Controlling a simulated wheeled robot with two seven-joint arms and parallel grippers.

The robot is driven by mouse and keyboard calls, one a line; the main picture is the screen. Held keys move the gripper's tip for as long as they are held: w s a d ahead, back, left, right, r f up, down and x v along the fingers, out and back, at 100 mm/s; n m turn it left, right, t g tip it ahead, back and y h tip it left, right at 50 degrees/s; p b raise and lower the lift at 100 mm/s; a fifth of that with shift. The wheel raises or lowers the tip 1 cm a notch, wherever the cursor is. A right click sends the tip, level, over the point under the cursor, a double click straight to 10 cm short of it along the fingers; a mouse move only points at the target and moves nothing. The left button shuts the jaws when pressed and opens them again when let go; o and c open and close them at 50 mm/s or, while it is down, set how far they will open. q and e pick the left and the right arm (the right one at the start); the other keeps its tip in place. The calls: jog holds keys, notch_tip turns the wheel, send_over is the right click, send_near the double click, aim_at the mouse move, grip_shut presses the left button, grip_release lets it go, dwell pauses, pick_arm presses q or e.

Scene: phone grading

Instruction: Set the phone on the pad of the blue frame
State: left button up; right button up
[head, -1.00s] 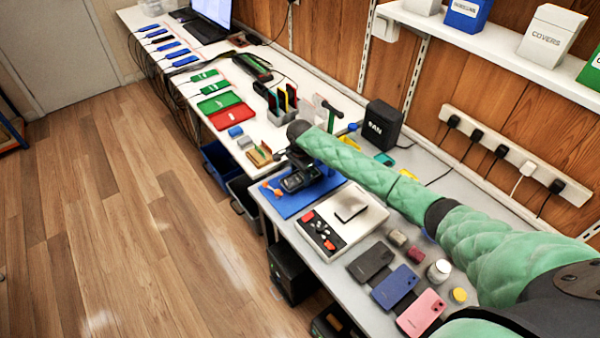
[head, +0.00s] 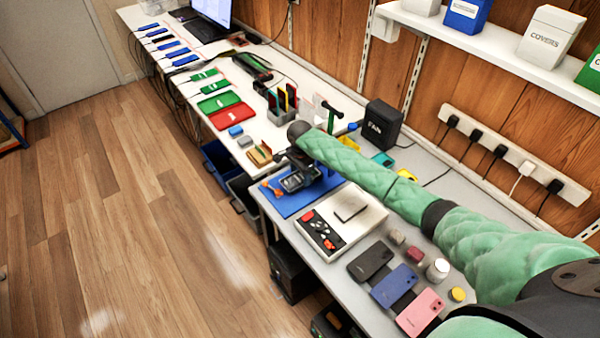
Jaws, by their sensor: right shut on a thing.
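The blue frame (head: 287,208) stands at the left end of the grey bench, with a flat blue base and orange parts at its left side. My right arm reaches over the bench to it. My right gripper (head: 297,181) is low over the base, shut on a dark phone that is mostly hidden by the gripper. I cannot tell whether the phone touches the pad, which is also covered. My left gripper is not in view.
Black (head: 370,261), blue (head: 394,287) and pink (head: 420,312) phones lie further right near small jars. A black box (head: 382,125) stands behind the arm.

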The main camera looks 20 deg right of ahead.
jog(key=shift+f+p, duration=0.15)
jog(key=shift+p, duration=0.35)
dwell(0.8)
jog(key=o, duration=1.3)
jog(key=shift+o, duration=0.2)
jog(key=shift+r+p, duration=0.65)
jog(key=shift+p, duration=0.3)
jog(key=shift+r, duration=0.1)
jog(key=shift+r+p, duration=1.1)
jog(key=shift+p, duration=0.2)
jog(key=shift+r+p, duration=0.45)
jog(key=shift+r, duration=1.8)
